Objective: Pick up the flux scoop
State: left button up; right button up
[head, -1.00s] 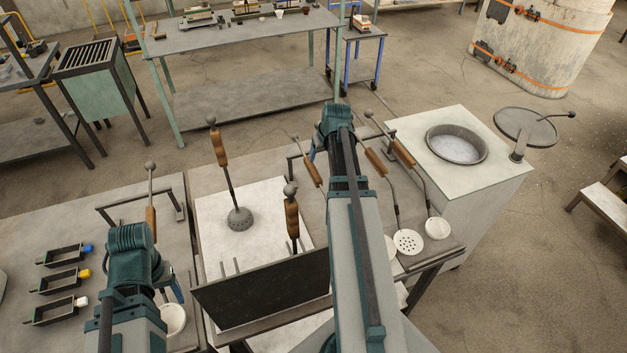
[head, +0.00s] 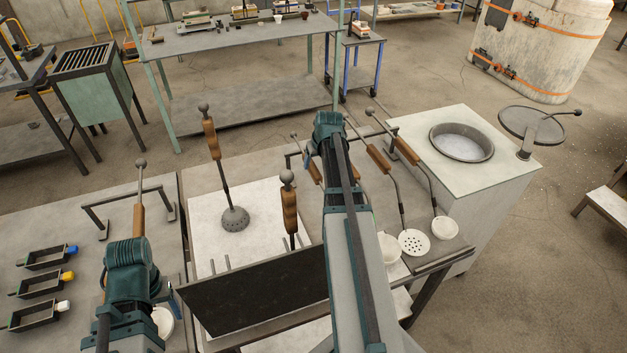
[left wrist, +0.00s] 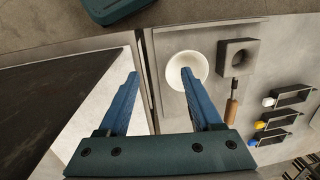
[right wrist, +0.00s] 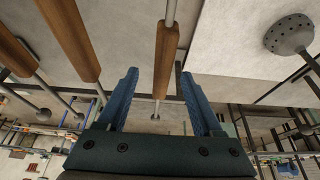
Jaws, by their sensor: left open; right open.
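Three long-handled tools lie in the rack on the right of the table. One has a white bowl (head: 445,229), the middle one is a perforated disc (head: 412,243), and the left one ends in a white bowl (head: 388,247) partly behind my arm. No label shows which is the flux scoop. My right gripper (right wrist: 160,88) is open, with a wooden handle (right wrist: 166,60) showing between its fingers; contact cannot be judged. My left gripper (left wrist: 160,78) is open and empty, above the left table near a white bowl (left wrist: 187,57).
A dark upright panel (head: 255,295) stands at the table front. A perforated bell tool (head: 235,219) stands upright on the white board. A furnace (head: 462,142) with its lid swung aside (head: 532,125) is at the right. Several small moulds (head: 42,284) lie at the left.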

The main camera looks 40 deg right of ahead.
aim_at(314, 167)
jog(key=b+x, duration=0.2)
jog(key=x, duration=0.1)
jog(key=b+x, duration=0.1)
jog(key=shift+a+f, duration=0.2)
jog(key=shift+f, duration=0.1)
jog(key=shift+r, duration=0.1)
grip_shut()
dwell(1.0)
